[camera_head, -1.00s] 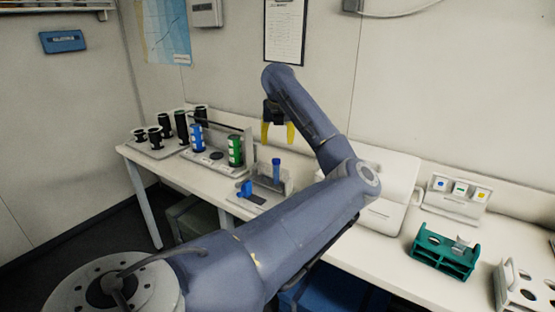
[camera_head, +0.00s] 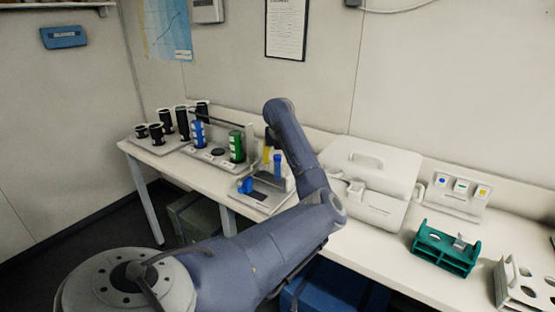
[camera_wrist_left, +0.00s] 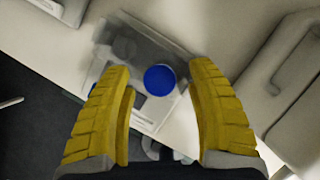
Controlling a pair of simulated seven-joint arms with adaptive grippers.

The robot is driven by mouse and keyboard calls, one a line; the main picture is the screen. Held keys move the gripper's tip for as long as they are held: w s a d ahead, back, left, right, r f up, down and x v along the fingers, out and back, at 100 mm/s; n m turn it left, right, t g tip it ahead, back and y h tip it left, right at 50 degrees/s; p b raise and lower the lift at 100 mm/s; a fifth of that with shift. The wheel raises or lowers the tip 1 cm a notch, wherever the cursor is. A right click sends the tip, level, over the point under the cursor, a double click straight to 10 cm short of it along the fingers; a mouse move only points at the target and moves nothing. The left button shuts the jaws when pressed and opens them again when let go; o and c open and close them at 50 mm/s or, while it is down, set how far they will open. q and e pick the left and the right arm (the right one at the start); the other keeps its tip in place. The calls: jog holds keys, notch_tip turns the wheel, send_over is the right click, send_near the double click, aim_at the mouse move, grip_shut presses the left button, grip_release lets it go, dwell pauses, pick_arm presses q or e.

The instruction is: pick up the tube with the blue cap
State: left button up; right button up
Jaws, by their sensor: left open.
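The tube with the blue cap (camera_head: 277,166) stands upright in a small grey holder (camera_head: 264,199) on the bench. In the left wrist view the round blue cap (camera_wrist_left: 159,80) is seen from above, between the two yellow fingers. My left gripper (camera_head: 269,156) points down at the tube, close to it in the head view. In the left wrist view its fingers (camera_wrist_left: 160,68) are spread apart, with a gap on each side of the cap. The upper arm link hides part of the gripper in the head view. My right gripper is not in view.
A rack with a blue cylinder (camera_head: 198,134) and a green cylinder (camera_head: 236,147) stands to the left. A white lidded case (camera_head: 372,175) and a green rack (camera_head: 445,250) are to the right.

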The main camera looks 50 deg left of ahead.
pick_arm(q)
jog(key=shift+f, duration=0.2)
grip_shut()
dwell(0.5)
jog(key=shift+w+a, duration=0.1)
jog(key=shift+w, duration=0.1)
dwell(0.4)
jog(key=shift+c, duration=1.2)
grip_release()
jog(key=shift+r, duration=0.1)
jog(key=v, duration=1.2)
